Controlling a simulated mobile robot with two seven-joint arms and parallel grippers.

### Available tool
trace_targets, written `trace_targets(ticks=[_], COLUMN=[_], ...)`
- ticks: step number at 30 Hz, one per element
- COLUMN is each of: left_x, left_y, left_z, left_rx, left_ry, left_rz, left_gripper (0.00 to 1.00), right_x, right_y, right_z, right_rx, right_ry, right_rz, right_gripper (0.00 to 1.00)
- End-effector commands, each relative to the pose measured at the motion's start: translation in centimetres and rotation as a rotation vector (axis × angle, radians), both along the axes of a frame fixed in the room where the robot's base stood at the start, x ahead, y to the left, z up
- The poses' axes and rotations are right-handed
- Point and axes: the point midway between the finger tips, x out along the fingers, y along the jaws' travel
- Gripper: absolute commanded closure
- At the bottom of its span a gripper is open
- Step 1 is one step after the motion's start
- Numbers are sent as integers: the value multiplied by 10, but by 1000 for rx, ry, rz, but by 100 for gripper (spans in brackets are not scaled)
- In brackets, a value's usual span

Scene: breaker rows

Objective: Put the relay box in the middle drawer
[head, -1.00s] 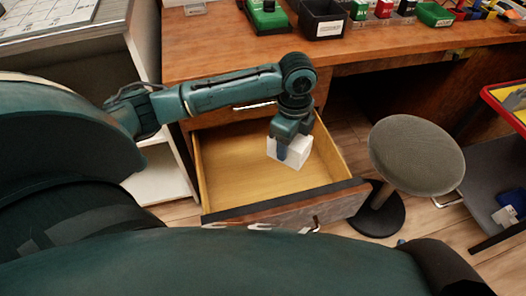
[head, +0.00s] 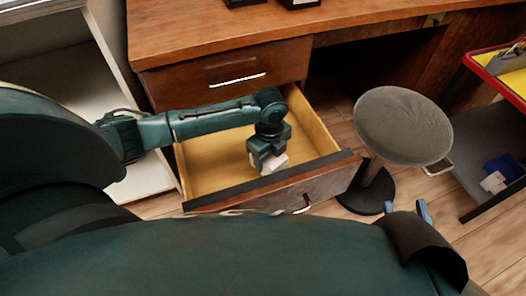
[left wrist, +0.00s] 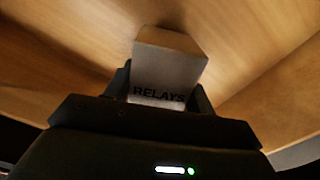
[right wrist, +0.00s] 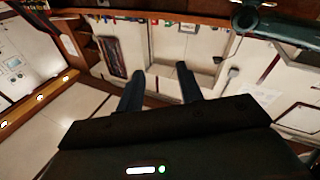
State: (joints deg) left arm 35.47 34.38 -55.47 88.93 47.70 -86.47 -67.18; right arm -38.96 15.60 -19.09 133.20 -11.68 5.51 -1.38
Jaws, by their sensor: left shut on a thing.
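The relay box is a small white box (head: 275,164) marked RELAYS, held in my left gripper (head: 262,158). In the left wrist view the box (left wrist: 168,68) sits between both fingers, with the drawer's wooden floor beyond it. The drawer (head: 212,172) below the closed top one is pulled out. The gripper and box are low inside its walls, towards the front panel. I cannot tell whether the box touches the drawer floor. My right gripper (head: 407,209) is at the lower right, away from the drawer. In the right wrist view its fingers (right wrist: 160,88) are apart and empty.
A closed drawer (head: 230,78) is above the open one, under the wooden desk top (head: 350,12). A round grey stool (head: 403,125) stands just right of the drawer. A cart with a red-rimmed yellow top (head: 500,72) is at the far right. A white shelf (head: 60,80) is left.

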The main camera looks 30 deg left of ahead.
Motion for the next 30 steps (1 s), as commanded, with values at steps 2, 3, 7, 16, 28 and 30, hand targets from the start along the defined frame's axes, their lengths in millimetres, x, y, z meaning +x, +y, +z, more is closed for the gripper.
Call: trace_targets(ticks=[2, 3, 7, 16, 28, 30], left_x=[2, 3, 15, 27, 27, 27], left_y=[1, 3, 16, 30, 30, 30], left_z=[-3, -3, -4, -14, -16, -16], left_rx=[-1, 0, 2, 0, 0, 0], left_ry=[-2, -2, -5, -3, -2, -2], left_rz=[1, 2, 4, 0, 0, 0], left_gripper=[74, 74, 74, 74, 37, 31], right_x=[0, 0, 1, 4, 3, 3], right_y=[1, 1, 2, 4, 4, 4], right_z=[0, 0, -3, 2, 2, 2], right_rx=[2, 5, 22, 76, 74, 74], right_ry=[-9, -11, -13, -17, -16, -16], right_rz=[4, 5, 10, 24, 23, 23], right_gripper=[64, 64, 64, 64, 64, 64])
